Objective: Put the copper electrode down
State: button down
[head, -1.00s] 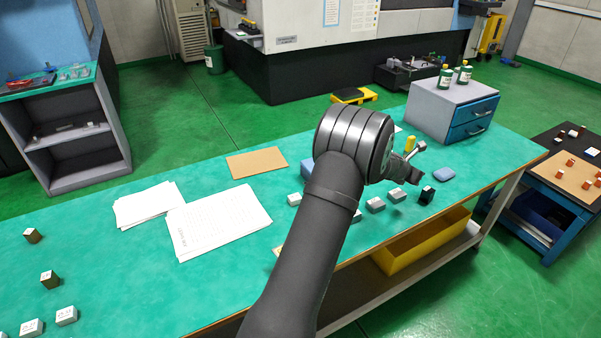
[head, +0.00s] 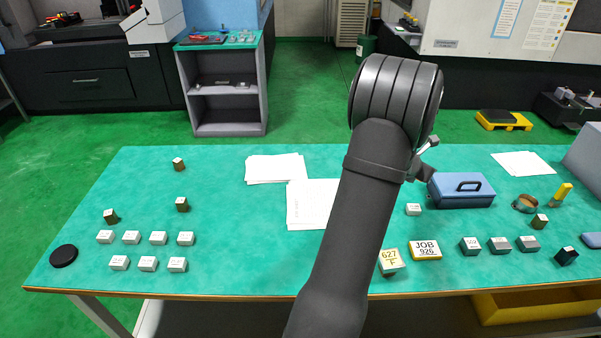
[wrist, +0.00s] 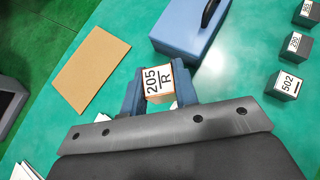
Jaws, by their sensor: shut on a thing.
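My gripper (wrist: 160,88) is shut on the copper electrode (wrist: 157,79) in the wrist view, with one dark blue finger on each side. The electrode has a white top marked "205 R" with orange-copper edges. Bench surface shows around it; I cannot tell its height above the bench. In the head view my arm hides the electrode and most of the gripper.
A blue case (head: 462,192) lies close by on the green bench (head: 225,220). A tan board (wrist: 83,68) lies to the left in the wrist view. Labelled blocks (head: 427,250) stand along the front, several more (head: 131,238) at left. Paper sheets (head: 311,205) lie mid-bench.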

jog(key=w+a+n+t+y, duration=0.2)
jog(key=a+n+y, duration=0.45)
jog(key=a, duration=2.85)
jog(key=w+a+n+t+y, duration=0.2)
jog(key=a+n+y, duration=0.4)
jog(key=a, duration=2.9)
jog(key=n+g+y, duration=0.3)
jog(key=n+y, duration=0.1)
jog(key=n, duration=0.3)
send_over(86, 230)
jog(key=shift+m, duration=0.25)
jog(key=f, duration=0.9)
jog(key=shift+d, duration=0.4)
jog(key=shift+s+a+f, duration=0.15)
jog(key=shift+a+f, duration=0.1)
jog(key=shift+a, duration=0.1)
jog(key=shift+f, duration=1.85)
jog(key=shift+f, duration=0.15)
jog(key=c, duration=1.1)
grip_release()
jog(key=shift+f, duration=0.1)
